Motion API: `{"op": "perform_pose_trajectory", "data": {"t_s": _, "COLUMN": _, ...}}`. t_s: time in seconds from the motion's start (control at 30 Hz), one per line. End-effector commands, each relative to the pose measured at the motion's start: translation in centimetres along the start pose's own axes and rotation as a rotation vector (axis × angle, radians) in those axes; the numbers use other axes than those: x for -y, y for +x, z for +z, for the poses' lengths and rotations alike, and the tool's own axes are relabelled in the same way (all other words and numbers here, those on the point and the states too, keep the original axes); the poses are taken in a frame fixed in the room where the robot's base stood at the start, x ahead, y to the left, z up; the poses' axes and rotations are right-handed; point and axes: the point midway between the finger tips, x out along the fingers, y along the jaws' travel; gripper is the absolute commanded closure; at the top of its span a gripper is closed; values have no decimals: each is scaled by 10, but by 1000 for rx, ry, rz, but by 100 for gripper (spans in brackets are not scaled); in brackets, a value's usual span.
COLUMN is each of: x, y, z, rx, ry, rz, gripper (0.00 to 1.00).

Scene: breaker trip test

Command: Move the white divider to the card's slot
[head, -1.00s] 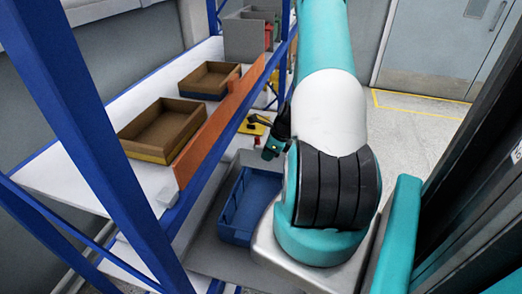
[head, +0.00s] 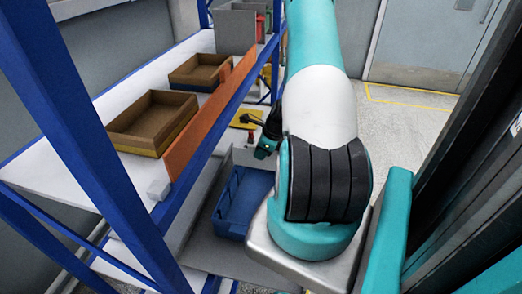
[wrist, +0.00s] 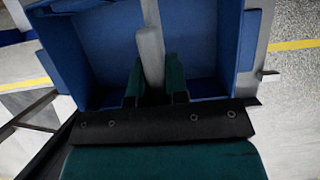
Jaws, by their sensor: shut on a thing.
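A pale grey-white divider (wrist: 150,48) stands between the green fingers of my gripper (wrist: 154,88) in the wrist view. My gripper is shut on it. The divider reaches over a blue bin (wrist: 85,50), whose walls show on both sides of it. I cannot tell whether it touches the bin. In the head view a blue bin (head: 243,205) sits on the lower grey surface, and my gripper (head: 264,147) is above its far end, partly hidden by my arm. A small white tab (wrist: 268,75) sticks out right of the bin in the wrist view; I cannot make out a card on it.
The rack has blue posts (head: 85,120). Its upper shelf carries a brown box on yellow (head: 150,122), another on blue (head: 200,70), and grey dividers at the back. An orange board (head: 205,122) runs along the shelf edge. Open floor (head: 400,120) lies beyond my arm.

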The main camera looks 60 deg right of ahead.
Motion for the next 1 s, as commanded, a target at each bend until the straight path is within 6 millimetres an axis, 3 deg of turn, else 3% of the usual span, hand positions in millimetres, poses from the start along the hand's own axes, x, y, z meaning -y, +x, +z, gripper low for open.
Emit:
{"op": "perform_pose_trajectory", "data": {"t_s": 0.1, "x": 0, "y": 15, "z": -6, "rx": 0, "ry": 0, "rz": 0, "gripper": 100}}
{"op": "perform_pose_trajectory", "data": {"t_s": 0.3, "x": 0, "y": 25, "z": -10, "rx": 1, "ry": 0, "rz": -2, "gripper": 100}}
{"op": "perform_pose_trajectory", "data": {"t_s": 1.0, "x": 0, "y": 25, "z": -11, "rx": 0, "ry": 0, "rz": -1, "gripper": 100}}
